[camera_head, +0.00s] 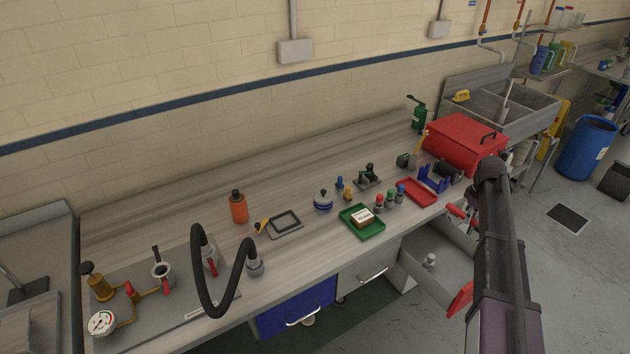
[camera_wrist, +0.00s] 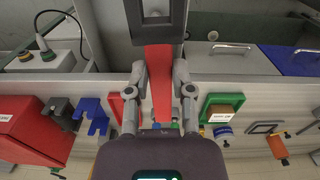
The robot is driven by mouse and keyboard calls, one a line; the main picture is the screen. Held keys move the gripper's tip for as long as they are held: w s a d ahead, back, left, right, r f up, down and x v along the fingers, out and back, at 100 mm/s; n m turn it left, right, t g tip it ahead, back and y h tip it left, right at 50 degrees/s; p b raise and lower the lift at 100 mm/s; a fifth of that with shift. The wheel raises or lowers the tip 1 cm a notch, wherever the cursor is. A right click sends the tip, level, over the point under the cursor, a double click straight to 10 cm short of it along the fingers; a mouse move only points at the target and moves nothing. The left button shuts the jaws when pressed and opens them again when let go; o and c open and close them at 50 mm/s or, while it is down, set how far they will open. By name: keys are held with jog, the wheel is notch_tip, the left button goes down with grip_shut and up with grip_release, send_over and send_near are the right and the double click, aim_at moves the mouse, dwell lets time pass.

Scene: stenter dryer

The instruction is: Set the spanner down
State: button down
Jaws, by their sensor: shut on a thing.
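In the wrist view my gripper (camera_wrist: 160,70) is shut on a long red bar with a dark, slotted end, which appears to be the spanner (camera_wrist: 159,88). The red part runs between both fingers, and the dark end lies at the top of that view. The red tray (camera_head: 418,192) lies on the bench just left of my arm. I see no contact between spanner and bench.
An open drawer (camera_head: 424,267) with a red front juts out below the bench, holding a small white item. A red toolbox (camera_head: 466,143), a blue holder (camera_head: 433,179) and a green tray (camera_head: 374,231) with a box crowd the bench. The bench's back strip is clear.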

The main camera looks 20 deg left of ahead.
jog(key=shift+r+p, duration=1.25)
jog(key=shift+r, duration=0.55)
jog(key=shift+d, duration=0.15)
